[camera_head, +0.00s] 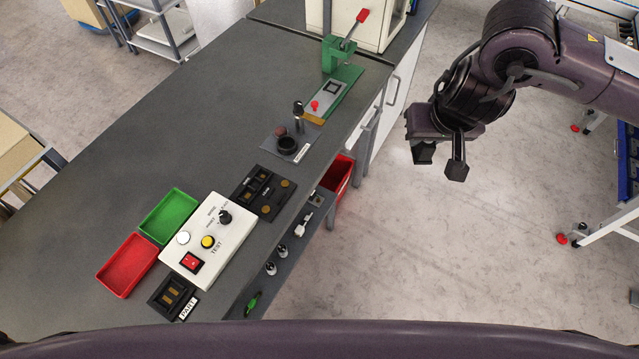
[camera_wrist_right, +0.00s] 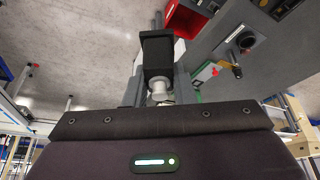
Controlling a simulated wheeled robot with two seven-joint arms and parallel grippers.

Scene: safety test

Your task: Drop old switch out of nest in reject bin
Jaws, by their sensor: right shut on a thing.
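My right gripper (camera_head: 440,162) hangs over the floor right of the bench. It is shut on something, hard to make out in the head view. In the right wrist view, a black block (camera_wrist_right: 157,50) with a pale round stem (camera_wrist_right: 159,88) sits between the fingers; I cannot tell if it is the old switch. A red bin (camera_head: 344,180) stands low beside the bench, left of the gripper, and shows in the right wrist view (camera_wrist_right: 187,18). A red tray (camera_head: 128,265) lies on the bench. I cannot tell which is the reject bin. My left gripper is out of view.
The bench holds a green tray (camera_head: 168,215), a white test box (camera_head: 222,255), a dark switch block (camera_head: 262,193), a round fixture (camera_head: 288,146) and a green lever press (camera_head: 338,60). Small tools hang along its front edge. The floor (camera_head: 430,260) below the gripper is clear.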

